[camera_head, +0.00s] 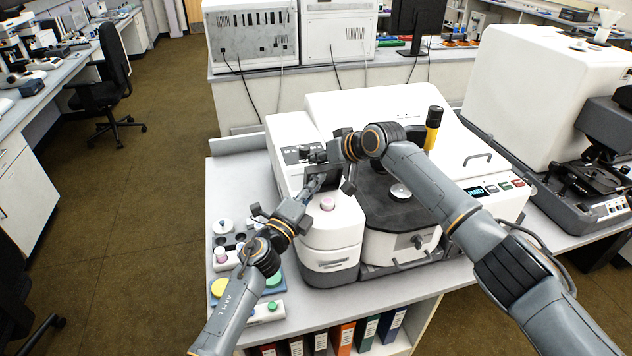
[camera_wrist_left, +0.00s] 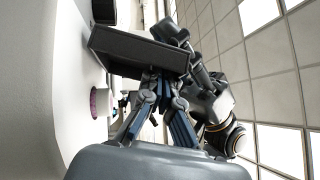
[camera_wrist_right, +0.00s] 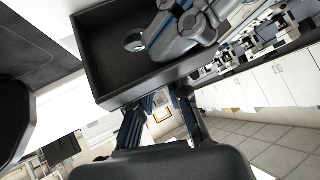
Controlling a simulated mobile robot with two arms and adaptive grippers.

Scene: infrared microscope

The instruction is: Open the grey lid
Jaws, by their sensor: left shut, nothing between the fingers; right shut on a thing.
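The dark grey lid (camera_head: 322,178) is a shallow box-shaped piece over the white front unit of the microscope. It stands tilted, and its hollow side shows in the right wrist view (camera_wrist_right: 112,62). My right gripper (camera_wrist_right: 160,98) is shut on the lid's edge; in the head view its fingers are mostly hidden. My left gripper (camera_head: 312,189) is shut and empty, close beside the lid. The left wrist view shows the lid (camera_wrist_left: 135,52) just past the left fingertips (camera_wrist_left: 163,82); whether they touch it I cannot tell. A pink-topped round part (camera_head: 327,204) shows below the lid.
A black round-edged stage (camera_head: 385,205) with a silver disc lies right of the lid. A yellow-and-black eyepiece-like part (camera_head: 433,128) stands behind. Small jars and coloured discs (camera_head: 219,288) crowd the bench's left front. Another instrument (camera_head: 545,90) stands at right.

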